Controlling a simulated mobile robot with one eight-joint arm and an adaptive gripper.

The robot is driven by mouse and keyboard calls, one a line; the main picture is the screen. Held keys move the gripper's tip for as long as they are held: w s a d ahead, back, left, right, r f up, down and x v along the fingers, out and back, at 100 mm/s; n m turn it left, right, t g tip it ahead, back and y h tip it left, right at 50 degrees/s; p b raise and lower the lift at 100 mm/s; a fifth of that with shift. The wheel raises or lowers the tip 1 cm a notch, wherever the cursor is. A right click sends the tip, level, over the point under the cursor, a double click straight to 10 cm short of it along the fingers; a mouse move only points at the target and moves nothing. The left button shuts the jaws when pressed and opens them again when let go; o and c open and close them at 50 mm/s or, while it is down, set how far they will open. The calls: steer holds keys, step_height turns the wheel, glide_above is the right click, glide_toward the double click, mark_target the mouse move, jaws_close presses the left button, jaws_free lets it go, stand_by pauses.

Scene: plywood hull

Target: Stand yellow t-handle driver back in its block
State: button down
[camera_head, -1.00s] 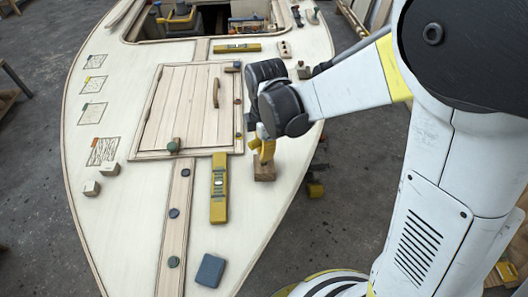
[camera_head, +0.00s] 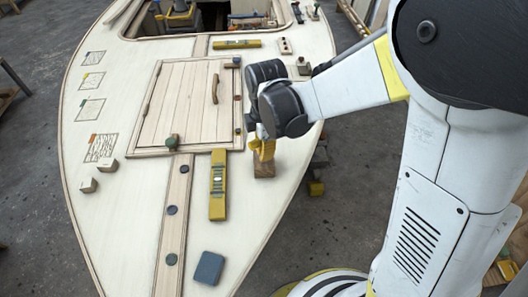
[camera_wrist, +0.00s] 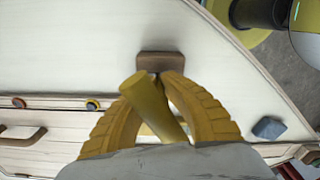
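The yellow t-handle driver (camera_wrist: 150,104) shows in the wrist view as a thick yellow bar lying between my curved yellow fingers. My gripper (camera_wrist: 160,77) is closed around it, with the fingertips nearly meeting. The small brown wooden block (camera_wrist: 160,61) lies just beyond the fingertips on the pale deck. In the head view the block (camera_head: 264,171) is directly under my gripper (camera_head: 262,150), near the deck's right edge. The driver's shank and the block's hole are hidden, so I cannot tell whether the tip is in the block.
A yellow level (camera_head: 218,200) lies left of the block, beside the wooden hatch (camera_head: 183,105). A blue-grey block (camera_head: 209,268) lies nearer the bow. Two small wooden cubes (camera_head: 107,165) sit on the left. The deck around the block is clear.

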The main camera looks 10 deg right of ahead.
steer(key=shift+f+b, duration=0.4)
steer(key=shift+f, duration=0.15)
steer(key=c, duration=1.5)
jaws_free()
steer(key=shift+c, duration=0.2)
step_height(320, 180, up, 12)
steer(key=shift+d+r, duration=0.1)
